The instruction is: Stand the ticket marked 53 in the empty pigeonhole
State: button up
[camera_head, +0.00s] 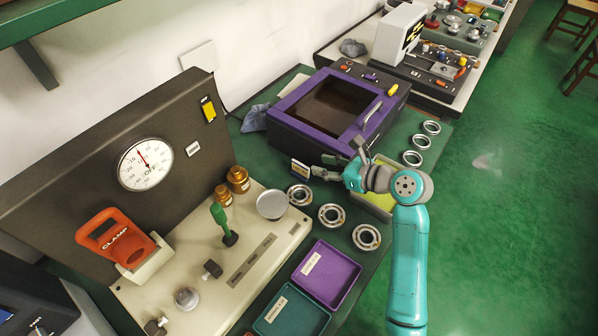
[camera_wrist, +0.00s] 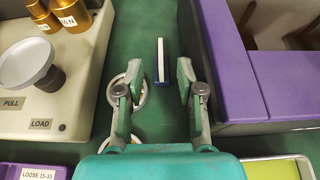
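A small upright card on a blue base stands on the green bench (camera_head: 285,88) left of the purple cabinet; it may be the ticket (camera_head: 300,169). Its number is not readable. In the wrist view the ticket (camera_wrist: 161,62) is a thin white and blue strip seen from above. My gripper (camera_head: 324,166) is just right of it in the head view. In the wrist view my gripper (camera_wrist: 160,70) is open, with one finger on each side of the strip and gaps on both sides. I cannot make out an empty pigeonhole in either view.
The purple cabinet (camera_head: 288,115) stands close on the right in the wrist view. Bearing rings (camera_head: 331,216) lie near my gripper; one ring (camera_wrist: 138,84) is under the left finger. A cream control panel (camera_head: 165,265), a purple tray (camera_head: 345,268) and a yellow-green tray (camera_head: 383,205) surround it.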

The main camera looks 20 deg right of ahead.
aim_at(303, 165)
jog(key=f, duration=0.1)
jog(key=w+f, duration=0.1)
jog(key=a, duration=0.1)
jog(key=shift+w+f, duration=0.25)
jog(key=shift+f, duration=0.15)
jog(key=shift+x, duration=2.75)
grip_shut()
